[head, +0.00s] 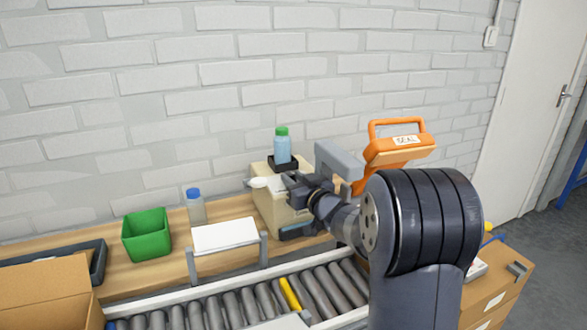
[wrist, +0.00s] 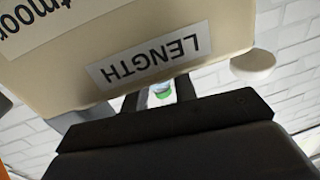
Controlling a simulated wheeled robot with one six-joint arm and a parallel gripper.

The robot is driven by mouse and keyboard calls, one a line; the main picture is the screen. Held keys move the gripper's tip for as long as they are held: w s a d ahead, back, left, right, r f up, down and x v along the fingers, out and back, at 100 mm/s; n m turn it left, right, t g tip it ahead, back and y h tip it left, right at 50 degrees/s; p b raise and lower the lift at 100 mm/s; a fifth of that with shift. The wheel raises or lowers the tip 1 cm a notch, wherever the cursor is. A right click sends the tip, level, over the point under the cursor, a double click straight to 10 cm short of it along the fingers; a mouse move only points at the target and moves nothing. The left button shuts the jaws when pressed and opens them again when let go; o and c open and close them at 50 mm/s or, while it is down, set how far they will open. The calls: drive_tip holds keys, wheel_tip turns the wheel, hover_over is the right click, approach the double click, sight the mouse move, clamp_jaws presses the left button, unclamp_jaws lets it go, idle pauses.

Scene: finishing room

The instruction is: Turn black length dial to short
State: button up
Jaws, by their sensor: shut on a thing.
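The beige machine (head: 267,207) stands on the wooden bench in the head view, and its body fills the top of the wrist view (wrist: 225,22). A white label reading LENGTH (wrist: 148,60) shows upside down on it. My gripper (head: 299,190) is at the machine's upper right side. In the wrist view its two dark fingers (wrist: 158,95) reach up to the machine just beyond the label, with a narrow gap between them. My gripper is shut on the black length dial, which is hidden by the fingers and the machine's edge. The dial's setting cannot be read.
A bottle with a green cap (head: 282,146) stands on top of the machine. An orange sealer marked SEAL (head: 398,150) is to the right. A green bin (head: 146,235), a blue-capped bottle (head: 195,207) and a white board (head: 224,236) are left. A roller conveyor (head: 240,302) runs in front.

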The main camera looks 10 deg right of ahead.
drive_tip(key=shift+d+r+n+y+p, duration=0.1)
drive_tip(key=shift+r+n+y+p, duration=0.05)
drive_tip(key=shift+n+y+p, duration=0.2)
drive_tip(key=o, duration=1)
drive_tip(key=shift+s, duration=0.1)
drive_tip(key=v, duration=1)
drive_tip(key=shift+s+d, duration=0.25)
